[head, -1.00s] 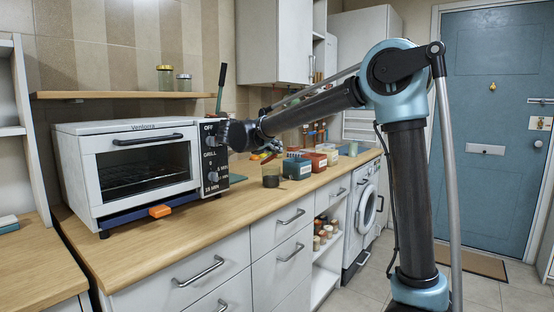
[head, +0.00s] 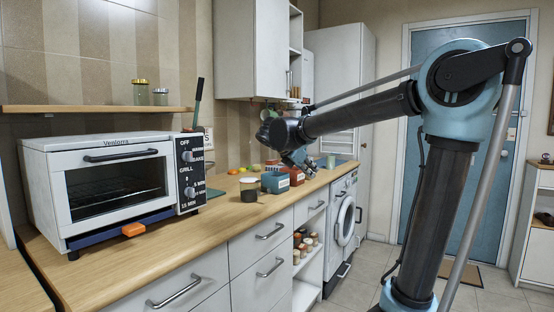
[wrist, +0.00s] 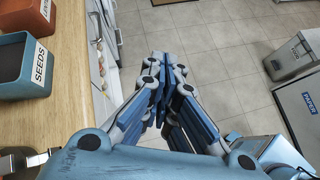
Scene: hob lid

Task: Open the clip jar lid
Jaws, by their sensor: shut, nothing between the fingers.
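A small jar or cup (head: 249,190) with dark contents stands on the counter in the head view, left of the blue-green box. I cannot make out a clip or lid on it at this size. Two lidded jars, one gold-topped (head: 140,91) and one silver-topped (head: 160,96), stand on the wall shelf. My gripper (head: 306,168) is above the far part of the counter, near the boxes. In the wrist view my gripper (wrist: 166,68) is shut and empty, with floor behind its fingers. A metal strap-like part (wrist: 32,158) shows at the lower left, mostly cut off.
A blue-green box marked SEEDS (wrist: 24,65) and a red box (wrist: 72,17) stand on the wooden counter (wrist: 70,110). A toaster oven (head: 105,185) with an orange block (head: 133,229) is at the left. Open floor lies beyond the counter edge.

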